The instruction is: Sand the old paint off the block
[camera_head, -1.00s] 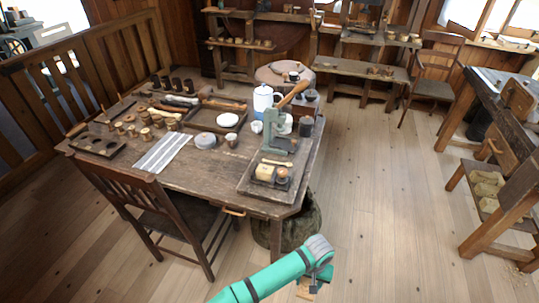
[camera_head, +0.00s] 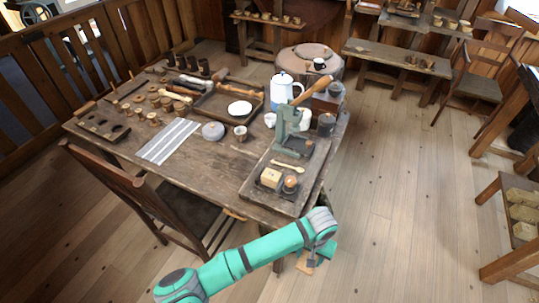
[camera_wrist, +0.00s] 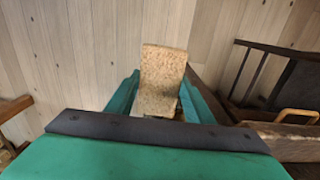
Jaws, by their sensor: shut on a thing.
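My gripper (camera_head: 318,254) is shut on a speckled tan block (camera_wrist: 162,80), which stands up between the green fingers in the wrist view. In the head view it hangs in front of the table's near right corner, over the floor, and the block (camera_head: 304,262) is partly hidden behind the fingers. A pale yellow block (camera_head: 271,178) sits in a small dark tray beside a round brown piece (camera_head: 290,184), on the near right part of the table. I cannot tell old paint on either block.
The wooden table (camera_head: 200,178) is crowded with spools, cups, a white pot (camera_head: 282,92) and a green press (camera_head: 286,130). A dark chair (camera_head: 170,200) stands at its near left side. The plank floor to the right (camera_head: 400,170) is clear.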

